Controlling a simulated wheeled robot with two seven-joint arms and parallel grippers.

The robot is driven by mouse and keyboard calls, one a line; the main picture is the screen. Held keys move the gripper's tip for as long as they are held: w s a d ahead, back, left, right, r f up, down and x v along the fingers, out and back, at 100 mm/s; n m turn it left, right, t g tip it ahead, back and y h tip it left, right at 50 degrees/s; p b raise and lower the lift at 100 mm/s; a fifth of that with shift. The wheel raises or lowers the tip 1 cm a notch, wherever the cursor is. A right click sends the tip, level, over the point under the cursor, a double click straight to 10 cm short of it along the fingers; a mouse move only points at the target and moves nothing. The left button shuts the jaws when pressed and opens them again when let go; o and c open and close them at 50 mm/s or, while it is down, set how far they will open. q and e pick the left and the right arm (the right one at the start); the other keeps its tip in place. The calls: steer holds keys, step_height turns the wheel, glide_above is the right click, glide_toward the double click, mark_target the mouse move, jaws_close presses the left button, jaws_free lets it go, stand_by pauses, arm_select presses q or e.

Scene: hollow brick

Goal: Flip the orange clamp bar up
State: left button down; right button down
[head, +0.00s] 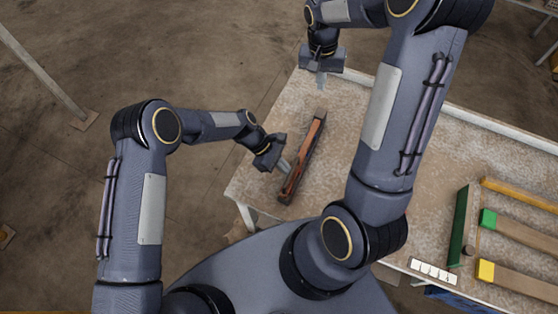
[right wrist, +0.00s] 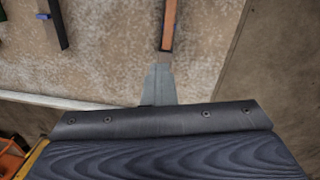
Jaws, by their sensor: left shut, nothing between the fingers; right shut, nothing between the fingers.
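The orange clamp bar (head: 312,140) lies along a long dark base (head: 289,190) near the left end of the table. In the head view it runs from lower left to upper right and looks laid down along the base. My left gripper (head: 286,166) is shut and empty, with its tips close beside the bar's left side; I cannot tell if they touch. My right gripper (head: 321,84) is shut and empty beyond the bar's far end. In the right wrist view, the shut fingers (right wrist: 158,84) point at the end of the orange bar (right wrist: 168,30).
At the right of the table (head: 440,130) are a dark green board (head: 459,226), a yellow-orange bar (head: 520,194), a green-ended bar (head: 515,230), a yellow-ended bar (head: 520,283) and a white marked strip (head: 433,271). The table between them and the clamp is partly hidden by my right arm.

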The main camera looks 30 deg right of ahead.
stand_by(0.3)
arm_select(q)
steer(key=shift+d+r, duration=0.2)
steer(key=shift+r, duration=0.55)
arm_select(e)
steer(key=c, duration=1.5)
jaws_free()
